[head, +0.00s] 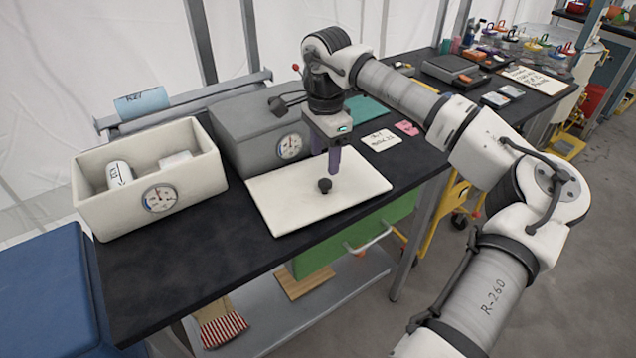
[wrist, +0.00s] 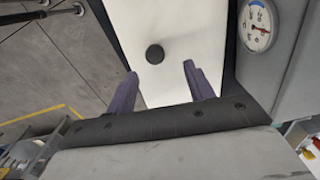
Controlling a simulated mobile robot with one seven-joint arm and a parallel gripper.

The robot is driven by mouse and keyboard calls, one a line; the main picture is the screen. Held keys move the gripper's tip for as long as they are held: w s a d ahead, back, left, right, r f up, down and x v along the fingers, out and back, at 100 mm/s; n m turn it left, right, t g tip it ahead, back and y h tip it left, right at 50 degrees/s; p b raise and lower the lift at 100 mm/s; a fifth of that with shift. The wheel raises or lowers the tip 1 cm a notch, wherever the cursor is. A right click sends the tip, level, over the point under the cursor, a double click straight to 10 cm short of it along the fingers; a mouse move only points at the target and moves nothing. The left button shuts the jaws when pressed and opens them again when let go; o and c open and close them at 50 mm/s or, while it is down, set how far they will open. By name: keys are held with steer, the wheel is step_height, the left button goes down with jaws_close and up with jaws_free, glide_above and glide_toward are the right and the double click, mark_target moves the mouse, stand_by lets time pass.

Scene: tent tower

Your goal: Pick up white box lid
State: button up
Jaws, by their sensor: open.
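The white box lid (head: 291,198) lies flat on the black table, with a round black knob (head: 324,185) near its middle. In the wrist view the lid (wrist: 180,25) fills the upper middle, with its knob (wrist: 155,54) beyond the fingertips. My gripper (head: 335,170) points down over the lid, just above and behind the knob. In the wrist view my gripper (wrist: 160,78) shows two purple fingers spread apart with nothing between them. I cannot tell the exact height of the fingertips above the lid.
An open white box (head: 148,215) with a dial and items inside stands left of the lid. A grey box (head: 258,150) with a dial stands right behind the lid. A label card (head: 381,140) and a pink piece (head: 407,128) lie to the right. The table front (head: 190,275) is bare.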

mark_target(325, 182)
steer(key=shift+s+f+p, duration=0.2)
steer(key=shift+f+p, duration=0.35)
steer(key=shift+f, duration=0.9)
steer(key=shift+s+f+p, duration=0.15)
steer(key=shift+f+p, duration=0.4)
steer(key=shift+f, duration=0.9)
jaws_close()
